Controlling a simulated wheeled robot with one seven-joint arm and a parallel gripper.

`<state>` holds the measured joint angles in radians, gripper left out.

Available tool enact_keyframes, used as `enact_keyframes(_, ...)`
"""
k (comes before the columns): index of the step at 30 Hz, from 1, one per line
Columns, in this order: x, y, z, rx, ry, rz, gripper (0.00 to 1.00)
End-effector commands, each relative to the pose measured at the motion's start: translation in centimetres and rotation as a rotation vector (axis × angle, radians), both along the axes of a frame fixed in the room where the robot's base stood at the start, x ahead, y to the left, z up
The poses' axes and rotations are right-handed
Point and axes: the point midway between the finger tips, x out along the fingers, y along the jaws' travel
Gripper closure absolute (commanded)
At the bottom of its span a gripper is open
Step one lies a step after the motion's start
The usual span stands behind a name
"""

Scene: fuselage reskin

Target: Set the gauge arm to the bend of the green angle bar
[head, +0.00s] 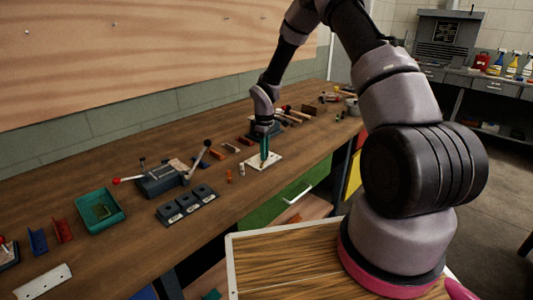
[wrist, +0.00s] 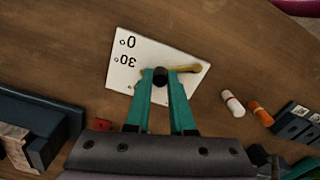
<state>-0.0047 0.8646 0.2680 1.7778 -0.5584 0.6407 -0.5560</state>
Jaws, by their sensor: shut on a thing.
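The gauge is a white plate (wrist: 140,50) marked "0" and "30" on the bench; it also shows in the head view (head: 252,163). Its brass arm (wrist: 188,69) points right in the wrist view, away from the printed numbers. My gripper (wrist: 160,80) has teal fingers that close around a black knob (wrist: 160,74) on the gauge arm. In the head view my gripper (head: 264,156) stands upright over the plate. A small olive-green piece (head: 101,211) lies in a teal tray (head: 118,222); I cannot tell whether it is the green angle bar.
A blue angle bar (head: 38,241) and a red one (head: 62,230) stand left of the tray. A vise-like tool (head: 160,182) with levers and a row of dark blocks (head: 187,206) are left of the gauge. White (wrist: 233,103) and orange (wrist: 261,113) cylinders lie beside the plate.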

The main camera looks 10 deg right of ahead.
Motion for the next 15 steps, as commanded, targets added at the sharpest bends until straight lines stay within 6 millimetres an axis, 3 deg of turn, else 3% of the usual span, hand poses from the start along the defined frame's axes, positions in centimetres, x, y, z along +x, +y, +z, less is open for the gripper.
enact_keyframes(15,0.16,0.19,0.06,0.0,-0.001,0.042,1.0)
